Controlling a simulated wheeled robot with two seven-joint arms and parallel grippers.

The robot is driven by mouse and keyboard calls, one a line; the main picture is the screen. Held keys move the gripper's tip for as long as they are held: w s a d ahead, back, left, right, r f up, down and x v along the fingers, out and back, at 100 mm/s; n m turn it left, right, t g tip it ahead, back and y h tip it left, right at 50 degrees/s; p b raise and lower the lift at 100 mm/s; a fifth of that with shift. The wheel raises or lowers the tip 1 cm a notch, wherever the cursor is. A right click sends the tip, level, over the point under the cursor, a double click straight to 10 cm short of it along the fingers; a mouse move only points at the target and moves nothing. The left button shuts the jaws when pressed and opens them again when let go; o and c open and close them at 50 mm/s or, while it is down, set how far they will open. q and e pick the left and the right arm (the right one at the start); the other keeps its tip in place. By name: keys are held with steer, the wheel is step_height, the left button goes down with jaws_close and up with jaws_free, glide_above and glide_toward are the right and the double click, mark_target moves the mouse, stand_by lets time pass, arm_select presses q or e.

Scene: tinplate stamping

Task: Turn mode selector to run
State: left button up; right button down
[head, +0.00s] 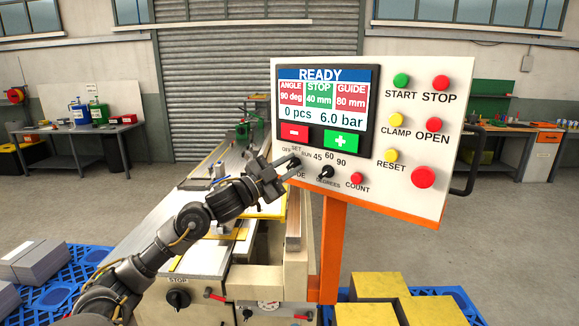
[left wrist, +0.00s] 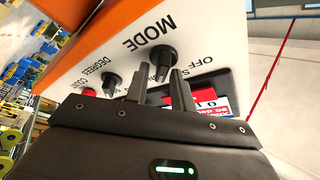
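The mode selector is a black knob (left wrist: 163,60) beside the word MODE in the left wrist view. My left gripper (head: 294,167) is at the panel face. In the left wrist view its two fingers (left wrist: 158,80) stand apart, with the knob between and beyond their tips; I cannot tell whether they touch it. My right gripper is not in view.
The degrees knob (head: 326,172) and the red count button (head: 357,180) are just right of the gripper. The screen (head: 322,103) above reads READY. An orange post (head: 329,250) carries the panel. Yellow blocks (head: 366,313) lie below; the machine bed is behind my arm.

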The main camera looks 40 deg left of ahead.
arm_select(q)
steer(key=shift+o, duration=0.6)
steer(key=shift+w+a+f, duration=0.1)
steer(key=shift+a+f, duration=0.05)
steer(key=shift+f, duration=0.05)
steer(key=b+v, duration=0.4)
steer(key=v, duration=0.6)
steer(key=shift+s+a+f+b, duration=0.15)
steer(key=shift+s+a+b, duration=0.05)
steer(key=shift+s+b, duration=0.2)
steer(key=shift+w, duration=0.1)
